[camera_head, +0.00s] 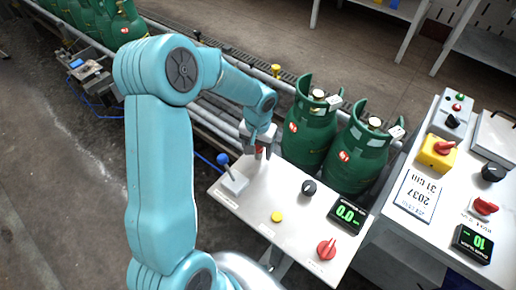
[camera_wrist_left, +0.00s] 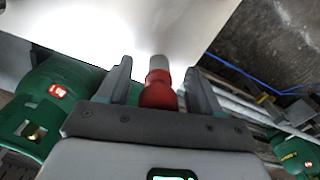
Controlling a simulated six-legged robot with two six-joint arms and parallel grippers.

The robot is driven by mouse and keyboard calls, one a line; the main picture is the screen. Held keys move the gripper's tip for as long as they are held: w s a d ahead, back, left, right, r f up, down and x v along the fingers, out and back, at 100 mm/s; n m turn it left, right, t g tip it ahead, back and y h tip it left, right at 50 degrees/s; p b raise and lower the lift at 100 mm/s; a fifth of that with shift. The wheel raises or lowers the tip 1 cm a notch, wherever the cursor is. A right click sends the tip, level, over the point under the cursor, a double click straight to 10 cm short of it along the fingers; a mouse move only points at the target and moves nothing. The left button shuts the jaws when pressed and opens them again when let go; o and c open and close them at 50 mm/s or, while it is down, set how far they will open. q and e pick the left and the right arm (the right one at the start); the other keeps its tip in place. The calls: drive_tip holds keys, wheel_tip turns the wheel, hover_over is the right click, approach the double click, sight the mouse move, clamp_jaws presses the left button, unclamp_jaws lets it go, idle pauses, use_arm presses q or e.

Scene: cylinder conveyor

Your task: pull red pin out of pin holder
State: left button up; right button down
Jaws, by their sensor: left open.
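The red pin (camera_wrist_left: 158,92) stands between the two fingers of my left gripper (camera_wrist_left: 158,68) in the left wrist view. The fingers are open, with a visible gap on each side of the pin. A short grey cylinder (camera_wrist_left: 159,62) shows at the pin's far end; I cannot tell whether it is the pin holder or part of the pin. In the head view my left gripper (camera_head: 258,146) is low over the far edge of the white panel (camera_head: 248,203), and a bit of red shows at its fingers. The pin's base is hidden there. My right gripper is not in view.
A blue-knobbed lever (camera_head: 224,160) stands close left of the gripper. Green gas cylinders (camera_head: 310,128) stand just to its right on the conveyor. The panel also has a black knob (camera_head: 309,187), a yellow button (camera_head: 277,216), a display (camera_head: 348,215) and a red knob (camera_head: 326,249).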

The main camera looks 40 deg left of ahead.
use_arm(q)
drive_tip(key=shift+w+f, duration=0.1)
drive_tip(key=shift+f, duration=0.2)
clamp_jaws()
drive_tip(key=shift+r, duration=0.15)
idle(0.3)
drive_tip(key=shift+r+p, duration=0.45)
drive_tip(key=shift+r, duration=0.3)
drive_tip(key=shift+r, duration=0.15)
drive_tip(key=shift+r+p, duration=0.45)
drive_tip(key=shift+r, duration=0.2)
